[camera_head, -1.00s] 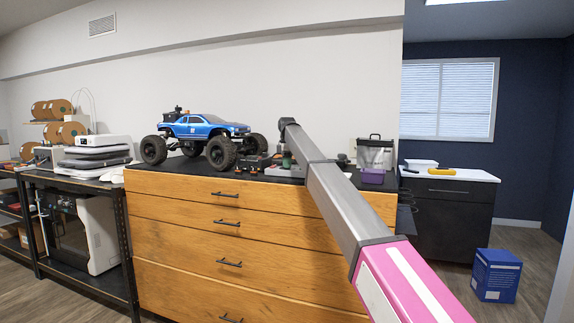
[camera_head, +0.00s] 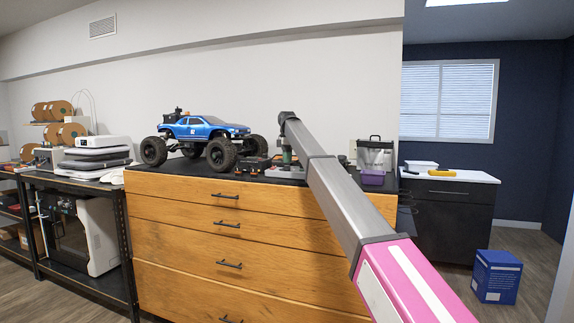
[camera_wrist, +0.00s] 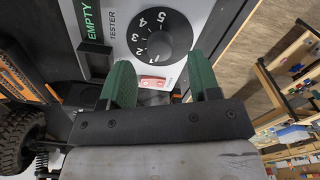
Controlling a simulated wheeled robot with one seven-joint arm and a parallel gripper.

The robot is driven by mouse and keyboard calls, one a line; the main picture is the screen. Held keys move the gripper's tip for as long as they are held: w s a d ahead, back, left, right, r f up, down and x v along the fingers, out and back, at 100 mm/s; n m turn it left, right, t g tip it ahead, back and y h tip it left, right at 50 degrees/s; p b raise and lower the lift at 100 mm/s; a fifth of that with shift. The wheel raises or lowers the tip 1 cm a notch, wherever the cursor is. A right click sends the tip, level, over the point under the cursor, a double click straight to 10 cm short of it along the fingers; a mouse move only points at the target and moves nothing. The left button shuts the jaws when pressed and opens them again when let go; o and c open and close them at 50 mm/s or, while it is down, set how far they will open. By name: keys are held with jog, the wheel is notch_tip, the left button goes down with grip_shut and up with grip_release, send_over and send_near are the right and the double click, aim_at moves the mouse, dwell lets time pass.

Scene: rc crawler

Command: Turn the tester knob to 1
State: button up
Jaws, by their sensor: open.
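The tester (camera_wrist: 112,22) fills the upper middle of the wrist view, a grey panel with a "TESTER" label and a green "EMPTY" sign. Its round black knob (camera_wrist: 169,38) has white digits 1 to 5 around its left side; I cannot tell which digit it points to. My gripper (camera_wrist: 164,72) has two green fingers, open and empty, one toward each side below the knob in the picture. I see no contact with the knob. A red switch (camera_wrist: 153,83) shows between the fingers. In the head view the gripper (camera_head: 287,157) is over the bench, partly hidden by my arm.
A blue RC crawler (camera_head: 205,130) stands on the bench left of my gripper; its wheel (camera_wrist: 17,140) shows in the wrist view. The wooden drawer cabinet (camera_head: 190,237) is below.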

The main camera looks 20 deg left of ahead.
aim_at(287, 166)
notch_tip(287, 166, up, 8)
jog(key=shift+f, duration=0.2)
dwell(0.3)
